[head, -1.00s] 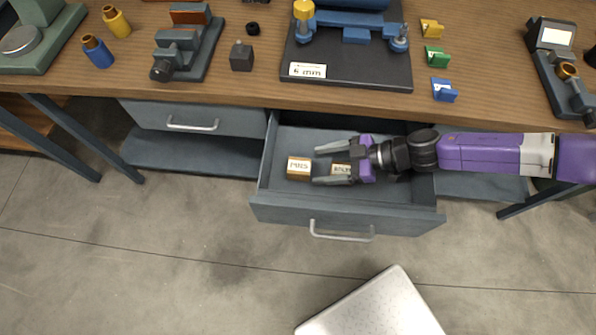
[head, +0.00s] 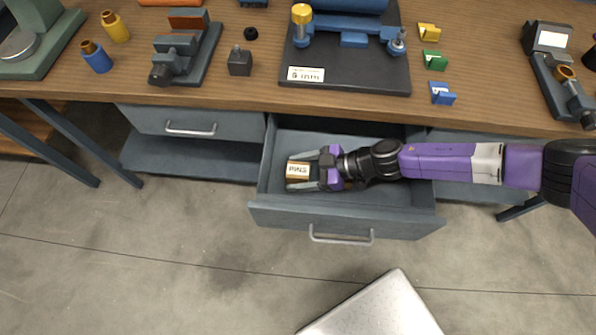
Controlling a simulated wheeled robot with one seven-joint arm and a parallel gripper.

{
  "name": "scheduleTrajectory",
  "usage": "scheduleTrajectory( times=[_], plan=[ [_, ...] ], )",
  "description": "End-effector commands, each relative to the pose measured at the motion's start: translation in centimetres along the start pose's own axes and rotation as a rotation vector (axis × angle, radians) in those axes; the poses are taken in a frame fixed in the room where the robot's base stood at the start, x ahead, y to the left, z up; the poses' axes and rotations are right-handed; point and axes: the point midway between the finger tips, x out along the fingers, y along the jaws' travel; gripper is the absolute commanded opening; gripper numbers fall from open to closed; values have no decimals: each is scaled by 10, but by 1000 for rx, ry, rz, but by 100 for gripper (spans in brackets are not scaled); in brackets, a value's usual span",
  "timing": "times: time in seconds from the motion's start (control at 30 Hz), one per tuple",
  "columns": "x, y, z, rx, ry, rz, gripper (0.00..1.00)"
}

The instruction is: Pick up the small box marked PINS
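The small box marked PINS (head: 298,170) is tan with a white label. It sits at the left side inside the open drawer (head: 410,213). My gripper (head: 301,171) is in the drawer, reaching in from the right. Its two fingers lie on either side of the PINS box, one on the far side and one on the near side. The fingers look open, with a small gap to the box. Whether either finger touches it is too small to tell. The second small box is now hidden behind my gripper.
The wooden bench top (head: 250,97) overhangs the drawer's back, with a black board (head: 350,80) and small fixtures on it. The drawer's walls and front handle (head: 340,238) surround the gripper. A shut drawer (head: 190,122) is at left.

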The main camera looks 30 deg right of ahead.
Motion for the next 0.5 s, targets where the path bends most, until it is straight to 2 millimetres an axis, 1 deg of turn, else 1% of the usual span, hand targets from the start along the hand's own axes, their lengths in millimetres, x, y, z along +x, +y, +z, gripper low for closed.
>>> scheduleTrajectory(
  times=[0.03,0.17,0.2,0.27,0.3,0.33,0.5],
  plan=[
    [0,0,0,0,0,0,57],
    [0,0,0,0,0,0,32],
    [0,0,0,0,0,0,24],
    [0,0,0,0,0,0,12],
    [0,0,0,0,0,0,4],
    [0,0,0,0,0,0,0],
    [0,0,-1,0,1,0,0]
  ],
)
